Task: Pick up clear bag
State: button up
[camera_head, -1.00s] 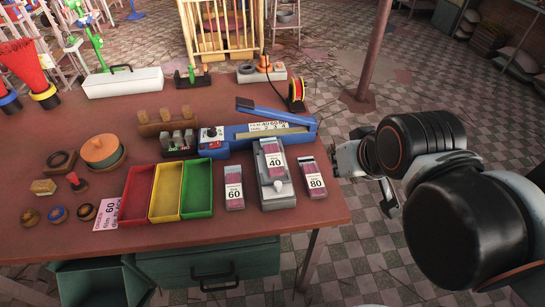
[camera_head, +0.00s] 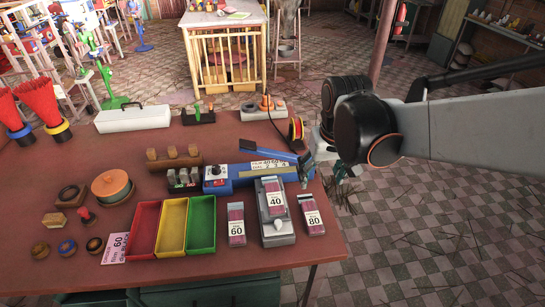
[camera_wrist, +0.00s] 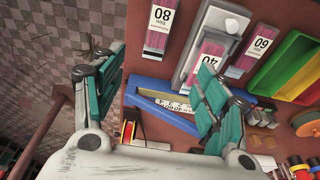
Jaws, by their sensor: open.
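Three clear bags with pink contents and white number labels are at the table's front right. Bag 60 (camera_head: 237,223) lies left of the grey scale, bag 40 (camera_head: 274,198) lies on the scale, and bag 80 (camera_head: 311,212) lies to its right. In the wrist view I see bag 80 (camera_wrist: 160,22), bag 40 (camera_wrist: 203,62), partly covered by a finger, and bag 60 (camera_wrist: 252,55). My gripper (camera_head: 323,172) is open and empty at the table's right edge, behind bag 80. Its teal fingers (camera_wrist: 158,92) are spread wide in the wrist view.
The grey scale (camera_head: 278,236) stands between the bags. A blue sealer (camera_head: 240,178) lies behind it, close to my gripper. Red, yellow and green trays (camera_head: 202,226) sit to the left. A red-yellow spool (camera_head: 296,130) stands at the back right.

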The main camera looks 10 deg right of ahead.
jog(key=w+f+g+p, duration=0.2)
jog(key=w+f, duration=0.2)
jog(key=b, duration=0.3)
send_over(311, 210)
jog(key=f, duration=0.9)
jog(key=shift+w+a+f, duration=0.2)
jog(key=shift+w+a, duration=0.1)
jog(key=shift+s+d+f+b, duration=0.15)
jog(key=shift+f+b, duration=0.45)
jog(key=shift+f, duration=0.75)
jog(key=shift+s+d+f+b, duration=0.1)
jog(key=shift+f+b, duration=0.45)
jog(key=shift+f, duration=0.75)
jog(key=shift+c, duration=0.6)
jog(key=c, duration=1)
